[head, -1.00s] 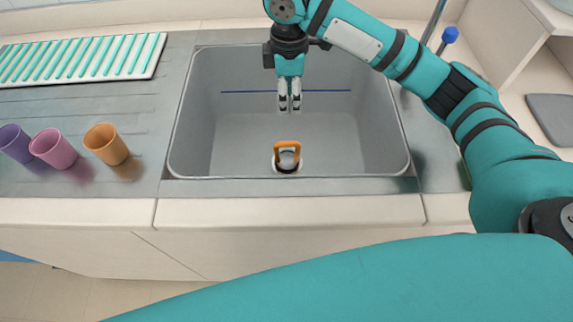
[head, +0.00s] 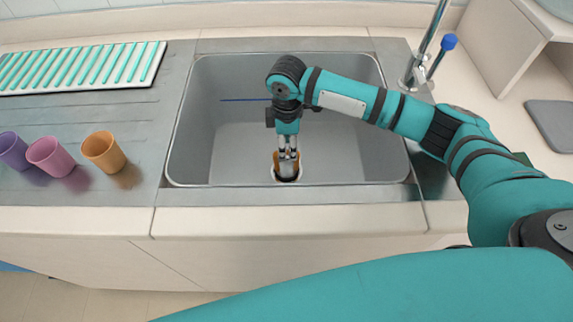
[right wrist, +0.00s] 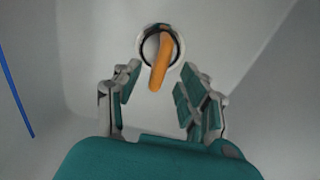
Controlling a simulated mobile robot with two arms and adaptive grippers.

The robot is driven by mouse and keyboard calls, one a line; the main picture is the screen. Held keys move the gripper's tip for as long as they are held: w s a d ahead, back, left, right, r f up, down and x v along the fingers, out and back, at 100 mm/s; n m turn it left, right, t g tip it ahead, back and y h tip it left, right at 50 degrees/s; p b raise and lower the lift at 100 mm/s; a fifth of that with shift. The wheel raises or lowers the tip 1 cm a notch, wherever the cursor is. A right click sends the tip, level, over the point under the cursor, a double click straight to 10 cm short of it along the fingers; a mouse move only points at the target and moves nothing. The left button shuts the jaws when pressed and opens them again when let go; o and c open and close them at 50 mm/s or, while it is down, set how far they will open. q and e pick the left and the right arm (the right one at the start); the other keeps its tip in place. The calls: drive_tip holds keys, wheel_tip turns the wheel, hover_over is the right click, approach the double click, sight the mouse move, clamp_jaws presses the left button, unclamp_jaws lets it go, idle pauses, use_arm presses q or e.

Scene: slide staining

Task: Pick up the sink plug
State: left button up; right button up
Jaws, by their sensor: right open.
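The sink plug with its orange loop handle (right wrist: 161,62) sits in the round drain at the bottom of the grey sink (head: 230,150). In the head view the orange handle (head: 276,160) is partly hidden behind my right gripper (head: 288,153). In the right wrist view my right gripper (right wrist: 157,98) is open, with one finger on each side below the handle. The handle stands just beyond the fingertips, roughly between their lines. Nothing is held. Whether the fingers touch the handle cannot be told. My left gripper is not in view.
An orange cup (head: 104,151), a pink cup (head: 51,156) and a purple cup (head: 13,150) stand left of the sink. A ribbed teal and white rack (head: 80,67) lies behind them. A faucet (head: 425,55) rises at the sink's back right. The sink walls surround my gripper.

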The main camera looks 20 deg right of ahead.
drive_tip(key=shift+f, duration=1.6)
drive_tip(key=shift+c, duration=0.4)
clamp_jaws()
